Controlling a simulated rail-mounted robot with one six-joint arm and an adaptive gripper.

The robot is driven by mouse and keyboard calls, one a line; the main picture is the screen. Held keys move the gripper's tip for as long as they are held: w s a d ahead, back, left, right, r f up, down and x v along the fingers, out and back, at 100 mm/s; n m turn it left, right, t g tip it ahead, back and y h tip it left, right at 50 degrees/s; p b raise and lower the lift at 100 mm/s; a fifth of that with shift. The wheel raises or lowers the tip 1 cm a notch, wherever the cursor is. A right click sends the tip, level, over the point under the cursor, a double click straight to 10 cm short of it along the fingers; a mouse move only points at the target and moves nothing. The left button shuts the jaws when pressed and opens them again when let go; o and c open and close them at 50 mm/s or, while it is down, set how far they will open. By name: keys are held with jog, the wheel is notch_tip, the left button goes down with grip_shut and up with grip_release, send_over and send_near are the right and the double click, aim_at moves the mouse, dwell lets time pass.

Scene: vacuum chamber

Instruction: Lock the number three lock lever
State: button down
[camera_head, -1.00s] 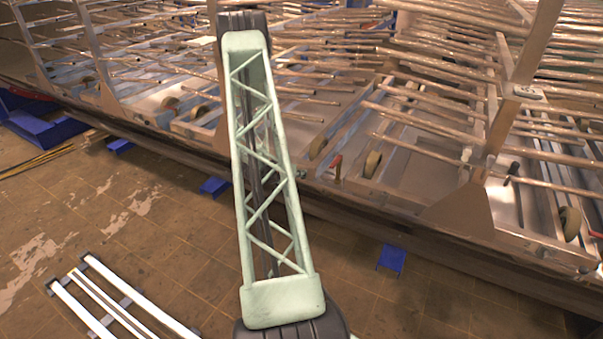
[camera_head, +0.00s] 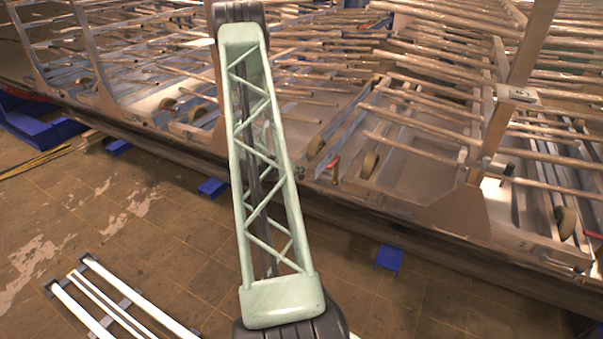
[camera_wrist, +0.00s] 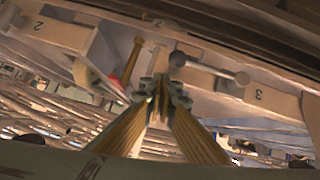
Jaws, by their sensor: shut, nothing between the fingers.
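In the wrist view, a grey lever (camera_wrist: 210,68) with rounded ends lies beside a beam marked with the numeral 3 (camera_wrist: 258,95). My gripper (camera_wrist: 160,92) is shut and empty, with its fingertips just below and left of the lever's left end. I cannot tell whether they touch it.
Metal frames with many horizontal rods (camera_head: 420,120) fill the back and right in the head view, with several rollers (camera_head: 370,163) between them. A dark rail edge (camera_head: 360,222) runs along the front. Blue brackets (camera_head: 389,258) and white rails (camera_head: 100,300) are on the tiled floor.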

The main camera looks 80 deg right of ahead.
jog(key=s+p+v, duration=0.1)
jog(key=s+v, duration=0.1)
jog(key=v, duration=0.8)
jog(key=shift+a+r+p, duration=0.4)
jog(key=shift+a, duration=0.05)
dwell(0.3)
